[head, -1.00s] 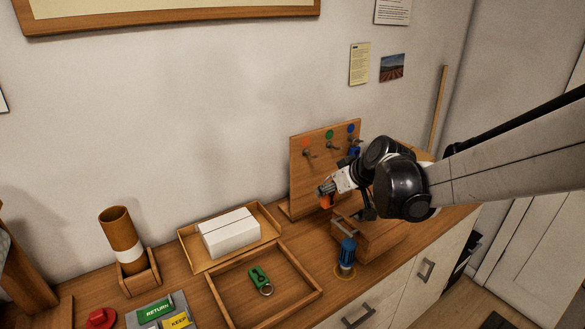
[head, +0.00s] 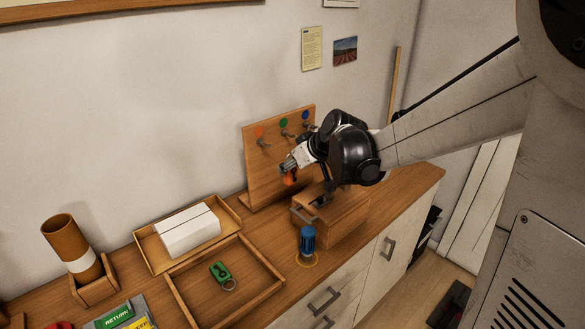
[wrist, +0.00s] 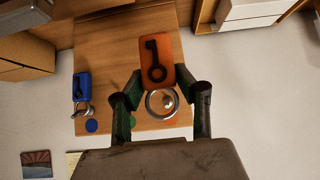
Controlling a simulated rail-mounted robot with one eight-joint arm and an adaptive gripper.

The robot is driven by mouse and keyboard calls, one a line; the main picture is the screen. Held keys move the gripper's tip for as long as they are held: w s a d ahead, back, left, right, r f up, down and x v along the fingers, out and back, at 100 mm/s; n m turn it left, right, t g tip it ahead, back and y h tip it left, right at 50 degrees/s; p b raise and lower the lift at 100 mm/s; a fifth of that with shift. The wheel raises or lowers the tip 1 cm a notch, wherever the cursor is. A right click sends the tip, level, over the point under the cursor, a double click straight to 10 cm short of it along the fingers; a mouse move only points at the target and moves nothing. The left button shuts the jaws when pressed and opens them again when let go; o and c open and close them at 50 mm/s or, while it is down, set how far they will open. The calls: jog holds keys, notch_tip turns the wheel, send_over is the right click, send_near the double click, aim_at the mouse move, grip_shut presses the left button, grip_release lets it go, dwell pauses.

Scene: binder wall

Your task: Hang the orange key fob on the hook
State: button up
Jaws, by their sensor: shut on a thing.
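The orange key fob (wrist: 156,62), marked with a dark key shape, is held between the fingertips of my gripper (wrist: 161,80). Its metal ring (wrist: 149,111) shows between the fingers, in front of the board. In the head view my gripper (head: 286,168) and the orange fob (head: 290,179) are close to the upright wooden board (head: 257,172), below and right of the hook (head: 265,143) under the orange dot (head: 260,131). In the wrist view a grey hook tip (wrist: 168,101) appears inside the ring's outline. I cannot tell whether the ring is around it.
A blue fob (wrist: 82,86) hangs by the blue dot. A wooden box (head: 335,217) and a blue-handled object (head: 308,240) stand below my arm. A tray (head: 186,293) holds a green fob (head: 220,272). A white box (head: 188,232) lies left.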

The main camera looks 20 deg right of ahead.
aim_at(268, 146)
jog(key=w+a+b, duration=0.1)
jog(key=w+a, duration=0.1)
jog(key=w, duration=0.3)
jog(key=shift+w+a, duration=0.15)
jog(key=shift+w, duration=0.15)
jog(key=shift+w+a+b, duration=0.3)
jog(key=shift+w+a, duration=0.05)
jog(key=shift+w, duration=0.6)
jog(key=shift+w+a+b, duration=0.35)
jog(key=shift+w+a, duration=0.05)
jog(key=shift+w, duration=0.5)
jog(key=shift+w+a+b, duration=0.3)
jog(key=shift+w+a, duration=0.05)
jog(key=shift+w, duration=0.6)
dwell(3.2)
jog(key=o, duration=1.2)
